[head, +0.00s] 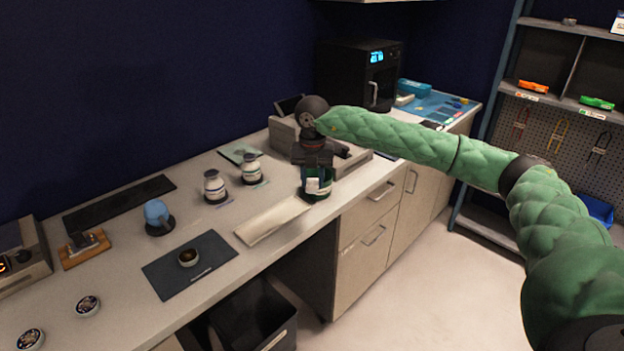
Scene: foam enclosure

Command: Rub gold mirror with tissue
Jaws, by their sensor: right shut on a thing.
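My right gripper (314,165) points down over the counter, around the top of a dark green bottle (317,186) with a white label. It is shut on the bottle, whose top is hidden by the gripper. The bottle is upright near the counter's front edge; I cannot tell whether its base touches the counter. A pale folded sheet (270,220), possibly the tissue, lies flat left of the bottle. A small round piece with a gold-brown centre (188,257), possibly the gold mirror, lies on a dark mat (213,252). My left gripper is not in view.
Two white jars (214,188) stand behind the sheet. A blue rounded object (157,215) and a wooden stand (83,248) are further left. Two small round tins (87,306) lie front left. A black bin (252,317) stands below the counter edge.

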